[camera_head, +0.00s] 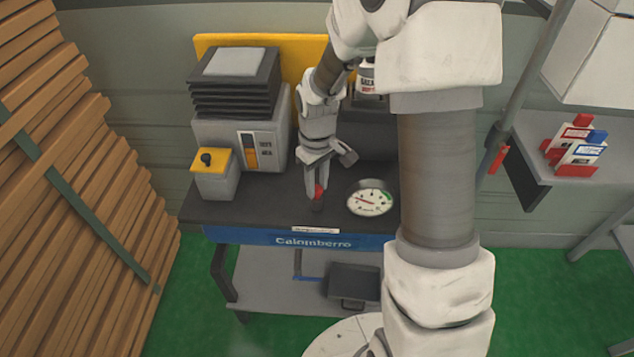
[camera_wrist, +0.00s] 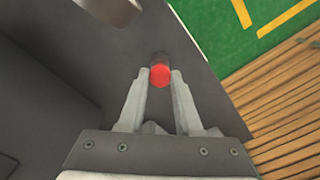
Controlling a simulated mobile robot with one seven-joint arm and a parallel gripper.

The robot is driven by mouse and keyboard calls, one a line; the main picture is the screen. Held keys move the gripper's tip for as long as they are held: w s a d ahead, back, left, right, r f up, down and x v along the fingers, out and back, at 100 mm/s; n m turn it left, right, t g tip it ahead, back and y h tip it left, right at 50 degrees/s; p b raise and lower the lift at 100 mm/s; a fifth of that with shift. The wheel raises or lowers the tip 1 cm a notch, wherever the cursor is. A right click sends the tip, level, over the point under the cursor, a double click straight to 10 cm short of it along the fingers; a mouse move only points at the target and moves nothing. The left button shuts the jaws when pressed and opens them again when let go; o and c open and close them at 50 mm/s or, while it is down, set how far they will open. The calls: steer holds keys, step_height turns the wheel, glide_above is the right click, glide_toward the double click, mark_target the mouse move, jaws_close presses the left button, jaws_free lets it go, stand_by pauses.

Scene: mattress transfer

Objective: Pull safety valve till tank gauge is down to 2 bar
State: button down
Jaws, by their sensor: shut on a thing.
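My gripper (camera_head: 318,188) reaches down over the dark bench top. Its fingers are shut on a small red valve knob (camera_head: 319,192) near the bench's front edge. In the wrist view, the red knob (camera_wrist: 160,76) sits between the tips of my gripper (camera_wrist: 160,80). A round white gauge (camera_head: 369,197) lies just right of the knob, with a red needle and a green part on its dial. The needle points to the left; the numbers are too small to read.
The bench (camera_head: 245,210) carries a grey machine (camera_head: 215,132) and a small yellow-topped box (camera_head: 213,180) on the left. Stacked wooden planks (camera_head: 70,220) stand at far left. A shelf (camera_head: 550,165) with red and white items is at right.

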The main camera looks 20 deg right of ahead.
mark_target(317, 188)
steer(key=shift+r+p, duration=0.5)
steer(key=shift+r, duration=0.35)
steer(key=c, duration=0.6)
jaws_free()
steer(key=shift+f, duration=0.1)
step_height(317, 188, up, 18)
steer(key=shift+f+p, duration=0.25)
steer(key=shift+p, duration=0.45)
steer(key=s+r+m+t, duration=0.1)
steer(key=s+r+t, duration=0.1)
steer(key=s, duration=0.4)
steer(key=s+r+m+t, duration=0.1)
steer(key=s+r+m, duration=0.1)
steer(key=s, duration=0.5)
steer(key=s+r+m+t, duration=0.2)
steer(key=s, duration=0.4)
steer(key=shift+s+d+r+t, duration=0.25)
steer(key=shift+s+r+t, duration=0.05)
steer(key=shift+s, duration=0.05)
